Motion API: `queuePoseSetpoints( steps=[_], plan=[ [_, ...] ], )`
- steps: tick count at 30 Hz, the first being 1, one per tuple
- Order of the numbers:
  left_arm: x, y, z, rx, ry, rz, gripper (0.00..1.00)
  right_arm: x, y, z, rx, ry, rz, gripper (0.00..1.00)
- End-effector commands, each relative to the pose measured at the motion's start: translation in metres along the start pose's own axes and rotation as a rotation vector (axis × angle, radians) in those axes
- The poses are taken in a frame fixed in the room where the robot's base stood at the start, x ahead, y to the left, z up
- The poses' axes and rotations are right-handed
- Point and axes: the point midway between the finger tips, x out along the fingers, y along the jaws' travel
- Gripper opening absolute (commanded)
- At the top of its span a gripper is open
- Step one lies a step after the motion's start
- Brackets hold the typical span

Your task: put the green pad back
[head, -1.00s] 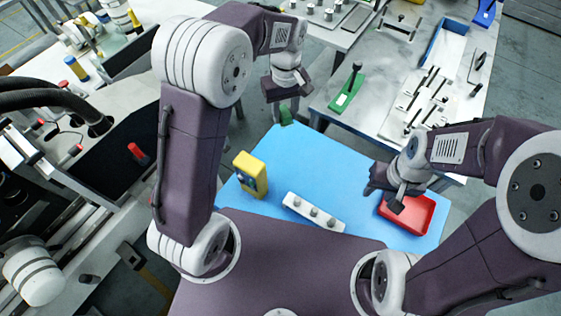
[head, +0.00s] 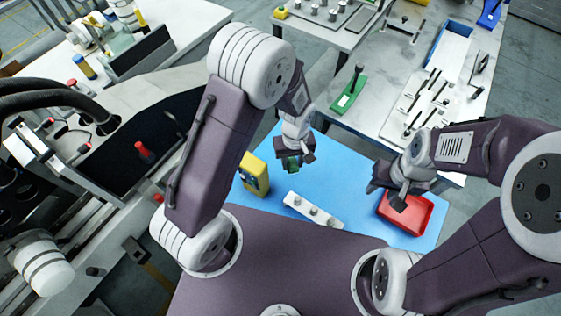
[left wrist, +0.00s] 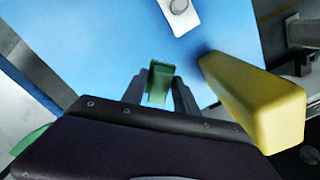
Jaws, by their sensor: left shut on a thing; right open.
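The green pad (head: 292,163) is a small green block held between the fingers of my left gripper (head: 293,167). It also shows in the left wrist view (left wrist: 159,82), pinched between the two dark fingers. My left gripper is shut on it, above the far part of the blue mat (head: 330,165). Part of the pad is hidden by the fingers.
A yellow device (head: 254,172) stands on the mat left of my left gripper. A green stamp-like tool (head: 349,92) is on the grey bench behind. The mat's middle is clear.

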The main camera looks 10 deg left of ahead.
Motion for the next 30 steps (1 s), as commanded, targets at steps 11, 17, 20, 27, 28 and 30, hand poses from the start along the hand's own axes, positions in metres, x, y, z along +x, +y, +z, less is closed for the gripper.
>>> queuePoseSetpoints(
  steps=[11,17,20,27,28,30],
  plan=[
    [0.045,-0.025,-0.068,0.0,0.0,0.0,0.0,0.042,0.001,0.004,0.0,0.0,0.0,0.41],
    [0.056,-0.025,-0.069,0.001,-0.001,-0.001,0.0,0.052,0.001,0.005,0.0,0.0,0.0,0.41],
    [0.077,-0.025,-0.069,0.0,-0.001,-0.001,0.0,0.072,0.001,0.007,0.0,0.0,0.0,0.41],
    [0.084,-0.025,-0.069,0.0,0.0,-0.001,0.0,0.078,0.002,0.008,0.0,0.0,0.0,0.41],
    [0.084,-0.025,-0.069,0.0,-0.001,-0.001,0.0,0.078,0.002,0.008,0.0,0.0,0.0,0.41],
    [0.084,-0.025,-0.069,0.0,-0.001,-0.001,0.0,0.078,0.002,0.008,0.0,0.0,0.0,0.41]
  ],
)
